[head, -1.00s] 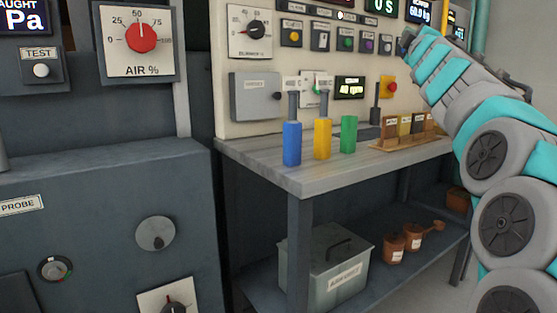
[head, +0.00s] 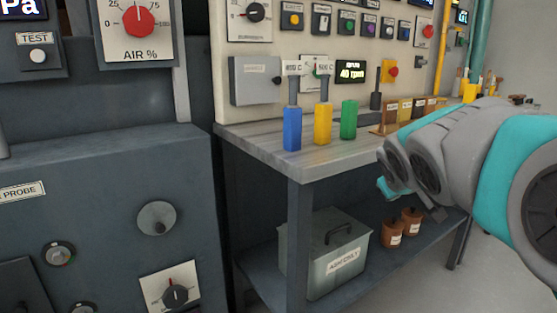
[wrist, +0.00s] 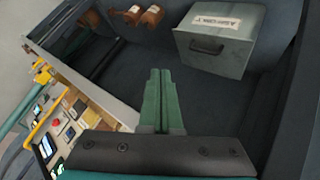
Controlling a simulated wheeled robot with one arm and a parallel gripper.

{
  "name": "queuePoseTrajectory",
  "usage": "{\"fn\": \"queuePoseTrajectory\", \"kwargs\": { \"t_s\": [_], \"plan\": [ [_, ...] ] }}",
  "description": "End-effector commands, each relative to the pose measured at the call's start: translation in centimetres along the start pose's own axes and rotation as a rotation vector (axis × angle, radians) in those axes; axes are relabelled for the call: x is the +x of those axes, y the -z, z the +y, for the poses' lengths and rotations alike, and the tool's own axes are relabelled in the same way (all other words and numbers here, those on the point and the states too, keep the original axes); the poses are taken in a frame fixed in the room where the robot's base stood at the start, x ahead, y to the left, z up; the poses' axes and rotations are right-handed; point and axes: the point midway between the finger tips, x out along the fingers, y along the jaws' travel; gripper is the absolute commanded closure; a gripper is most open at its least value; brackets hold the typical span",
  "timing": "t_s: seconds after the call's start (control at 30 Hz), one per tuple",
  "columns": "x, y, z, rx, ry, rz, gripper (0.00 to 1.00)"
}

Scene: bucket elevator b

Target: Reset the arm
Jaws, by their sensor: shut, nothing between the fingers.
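My gripper (wrist: 160,85) shows in the wrist view as two teal fingers pressed together, with nothing between them. It points past the bench toward the dark lower shelf, clear of the things there. In the head view my arm (head: 455,150) reaches in from the right, bent in front of the bench's right part. The fingertips are hard to make out there.
The workbench (head: 270,150) holds blue (head: 292,128), yellow (head: 323,124) and green (head: 348,120) blocks. A lidded grey box (head: 310,262) and two brown pots (head: 392,233) stand on the lower shelf. A dark cabinet (head: 90,190) stands left. Open floor (head: 510,260) lies right.

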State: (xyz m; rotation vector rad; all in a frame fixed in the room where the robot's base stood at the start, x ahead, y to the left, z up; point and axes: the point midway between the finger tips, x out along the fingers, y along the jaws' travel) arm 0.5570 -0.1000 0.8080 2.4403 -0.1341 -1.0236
Motion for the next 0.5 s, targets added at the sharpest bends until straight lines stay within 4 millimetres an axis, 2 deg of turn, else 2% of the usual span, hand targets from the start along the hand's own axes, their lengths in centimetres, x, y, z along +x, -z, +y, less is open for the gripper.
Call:
{"fn": "queuePoseTrajectory", "kwargs": {
  "t_s": [0.03, 0.27, 0.4, 0.5],
  "plan": [
    [-0.3, -3.0, -2.0, 0.017, 0.039, -0.070, 1.00],
    [-3.4, -16.3, -10.4, 0.105, 0.205, -0.397, 1.00],
    [-6.8, -23.8, -15.2, 0.158, 0.300, -0.594, 1.00],
    [-9.6, -28.3, -18.2, 0.194, 0.360, -0.721, 1.00]
  ]
}}
